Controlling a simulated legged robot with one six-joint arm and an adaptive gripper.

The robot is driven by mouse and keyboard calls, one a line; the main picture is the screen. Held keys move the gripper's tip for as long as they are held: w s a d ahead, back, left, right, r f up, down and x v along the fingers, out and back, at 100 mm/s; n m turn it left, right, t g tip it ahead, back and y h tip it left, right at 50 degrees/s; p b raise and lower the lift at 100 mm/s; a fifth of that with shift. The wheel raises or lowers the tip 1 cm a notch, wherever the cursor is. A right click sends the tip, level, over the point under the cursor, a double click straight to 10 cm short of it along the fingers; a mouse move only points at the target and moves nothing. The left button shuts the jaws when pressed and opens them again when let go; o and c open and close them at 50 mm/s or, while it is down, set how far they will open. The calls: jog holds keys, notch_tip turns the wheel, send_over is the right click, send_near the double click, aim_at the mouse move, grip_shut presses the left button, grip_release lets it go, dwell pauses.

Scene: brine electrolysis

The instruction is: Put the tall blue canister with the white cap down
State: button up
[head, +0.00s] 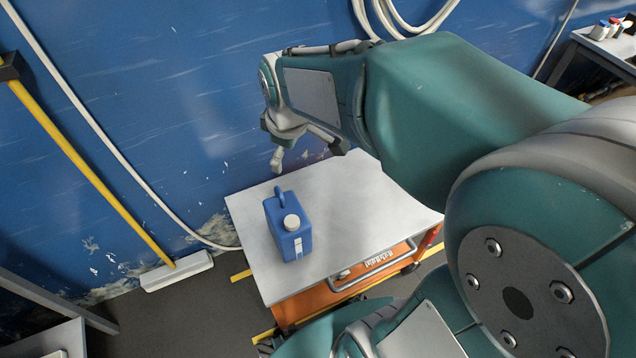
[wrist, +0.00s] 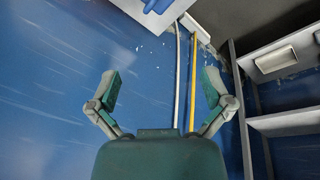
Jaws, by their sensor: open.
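The blue canister (head: 288,226) with a white cap (head: 291,222) and a top handle stands upright on the white top of an orange cart (head: 350,205) in the head view. My gripper (head: 277,160) is above and behind it, near the blue wall, apart from the canister. In the wrist view my gripper (wrist: 160,92) has its two fingers spread wide with nothing between them. A small blue part at the top edge of the wrist view (wrist: 158,5) looks like the canister, mostly cut off.
The cart top is bare around the canister, with free room to its right. A yellow-handled broom (head: 100,180) leans on the blue wall at left. A shelf (wrist: 285,55) stands at the wrist view's right. A table with small bottles (head: 612,40) is at far right.

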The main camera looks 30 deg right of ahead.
jog(key=s+r+m+t, duration=0.1)
jog(key=s+r+m, duration=0.1)
jog(key=s+m, duration=0.2)
jog(key=s+r+m+t, duration=0.1)
jog(key=s+r+m, duration=0.2)
jog(key=s, duration=0.6)
jog(key=shift+s+m+t, duration=0.3)
jog(key=shift+s+m, duration=0.05)
jog(key=shift+m, duration=0.35)
jog(key=shift+a, duration=0.1)
